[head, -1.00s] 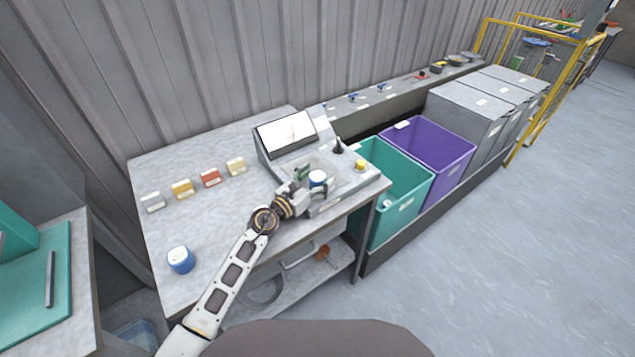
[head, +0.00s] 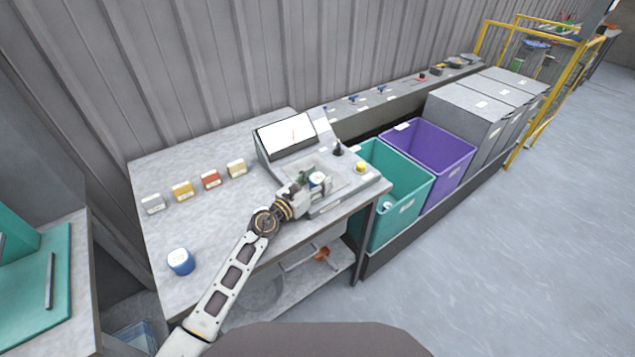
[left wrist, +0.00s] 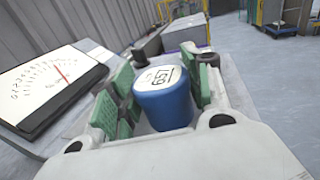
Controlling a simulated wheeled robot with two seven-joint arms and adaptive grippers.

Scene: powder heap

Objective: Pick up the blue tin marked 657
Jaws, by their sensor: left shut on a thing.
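The blue tin marked 657 (left wrist: 165,103) has a white top and stands between the green finger pads of my left gripper (left wrist: 158,95) in the left wrist view. My left gripper (head: 309,181) is shut on it at the weighing device's tray. My right gripper is not in view.
The device has a dial screen (head: 287,134), a black knob (head: 338,149) and a yellow button (head: 361,167). Several small coloured blocks stand at the table's (head: 225,235) back left. A teal bin (head: 408,192) and a purple bin (head: 455,157) stand to the right. The table's middle is clear.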

